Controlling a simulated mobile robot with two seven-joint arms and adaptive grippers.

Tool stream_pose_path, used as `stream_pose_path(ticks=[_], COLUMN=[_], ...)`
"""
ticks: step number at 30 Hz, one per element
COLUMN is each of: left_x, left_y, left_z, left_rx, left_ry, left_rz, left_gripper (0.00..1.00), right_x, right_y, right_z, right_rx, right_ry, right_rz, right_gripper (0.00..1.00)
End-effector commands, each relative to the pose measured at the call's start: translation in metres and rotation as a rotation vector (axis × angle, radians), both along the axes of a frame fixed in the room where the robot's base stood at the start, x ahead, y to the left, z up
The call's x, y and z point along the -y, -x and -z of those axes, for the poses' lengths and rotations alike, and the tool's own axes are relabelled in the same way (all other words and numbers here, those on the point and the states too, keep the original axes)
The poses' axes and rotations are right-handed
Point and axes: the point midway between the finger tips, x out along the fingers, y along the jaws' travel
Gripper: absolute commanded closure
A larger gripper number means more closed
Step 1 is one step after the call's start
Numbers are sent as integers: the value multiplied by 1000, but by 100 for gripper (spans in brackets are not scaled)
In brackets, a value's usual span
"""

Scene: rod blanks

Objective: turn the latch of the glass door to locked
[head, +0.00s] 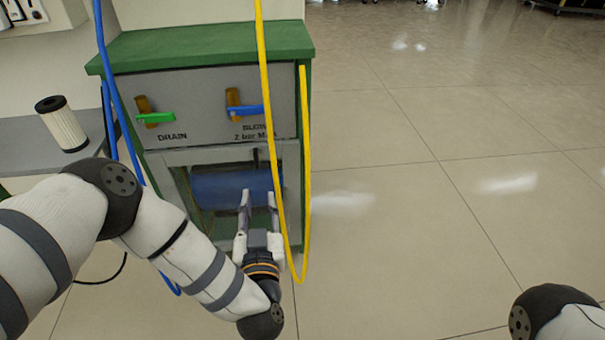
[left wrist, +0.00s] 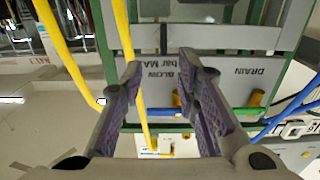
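The glass door (head: 175,157) is the pale-framed window low on the green cabinet, with a blue cylinder behind it. A small dark upright piece, likely the latch (head: 256,157), shows at the door's top right; its exact setting is too small to tell. My left gripper (head: 259,198) is open and empty in front of the door, below this piece. Its spread fingers also show in the left wrist view (left wrist: 160,78), with nothing between the pads. My right gripper is out of view; only part of my right arm shows at bottom right.
A yellow hose (head: 268,110) hangs in front of the cabinet (head: 210,45), close to my left gripper. Above the door are a green DRAIN handle (head: 156,117) and a blue BLOW handle (head: 248,110). A white filter (head: 63,127) stands on the left bench. Floor at right is clear.

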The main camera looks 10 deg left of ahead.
Motion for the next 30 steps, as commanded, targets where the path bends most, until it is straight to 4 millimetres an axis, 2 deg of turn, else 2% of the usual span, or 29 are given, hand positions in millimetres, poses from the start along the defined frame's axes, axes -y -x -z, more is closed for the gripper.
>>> stream_pose_path(ticks=[4, 12, 16, 21, 27, 29, 30], left_x=[-8, -26, -32, -35, -34, -34, -34], left_y=[-20, -84, -106, -117, -117, -117, -117], left_z=[-4, 0, -1, -4, -5, -5, -5], left_rx=[16, 12, 11, 11, 11, 11, 11], left_ry=[-5, -2, -2, -3, -2, -2, -2], left_rz=[-14, -10, -9, -7, -6, -6, -6], left_gripper=[71, 71, 71, 71, 71, 82, 91], right_x=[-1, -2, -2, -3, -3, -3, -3], right_y=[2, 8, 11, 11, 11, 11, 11], right_z=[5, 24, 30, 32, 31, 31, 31], right_rx=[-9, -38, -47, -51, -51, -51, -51], right_ry=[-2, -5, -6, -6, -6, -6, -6], right_rz=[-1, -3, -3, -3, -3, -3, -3], right_gripper=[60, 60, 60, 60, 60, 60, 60])
